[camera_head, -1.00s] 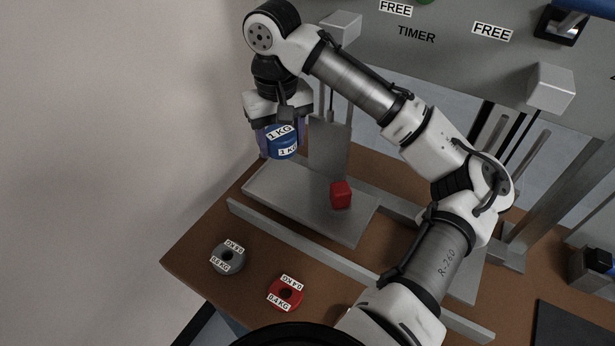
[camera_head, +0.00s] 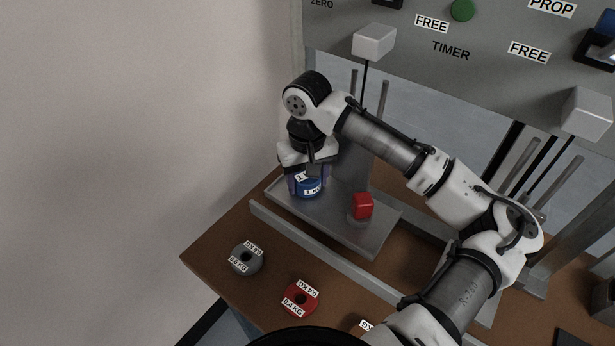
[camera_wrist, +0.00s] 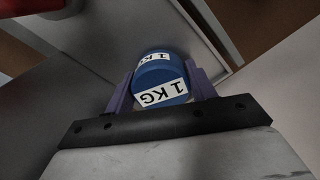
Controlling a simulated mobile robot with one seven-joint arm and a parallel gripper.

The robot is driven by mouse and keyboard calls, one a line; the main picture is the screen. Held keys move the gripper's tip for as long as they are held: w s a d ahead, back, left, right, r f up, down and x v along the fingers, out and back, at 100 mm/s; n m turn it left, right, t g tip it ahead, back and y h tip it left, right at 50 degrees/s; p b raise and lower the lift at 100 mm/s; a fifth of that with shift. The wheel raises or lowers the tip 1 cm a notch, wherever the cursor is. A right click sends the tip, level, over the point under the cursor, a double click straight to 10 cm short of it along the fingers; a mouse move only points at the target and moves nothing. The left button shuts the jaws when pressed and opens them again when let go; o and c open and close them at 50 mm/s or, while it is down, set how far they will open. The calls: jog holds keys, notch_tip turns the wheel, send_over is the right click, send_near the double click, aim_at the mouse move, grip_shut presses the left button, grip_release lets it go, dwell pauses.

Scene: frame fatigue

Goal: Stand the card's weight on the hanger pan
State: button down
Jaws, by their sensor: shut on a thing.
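The blue weight labelled 1 KG (camera_head: 311,190) is held upright between the purple fingers of my gripper (camera_head: 308,184). In the wrist view the blue weight (camera_wrist: 160,67) sits between both fingers (camera_wrist: 162,84), its label facing the camera. My gripper is low over the left end of a flat grey metal plate (camera_head: 345,229). I cannot tell whether the weight's base touches the plate. I cannot tell for sure which part is the hanger pan, and I cannot make out the card.
A grey ring weight (camera_head: 246,257) and a red ring weight (camera_head: 300,298) lie on the brown table in front. A grey bar (camera_head: 310,249) runs along the plate's front. A wall stands at left.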

jog(key=shift+f, duration=0.15)
jog(key=c, duration=0.5)
grip_release()
notch_tip(320, 180, up, 12)
jog(key=shift+r+b, duration=0.2)
jog(key=shift+b, duration=0.2)
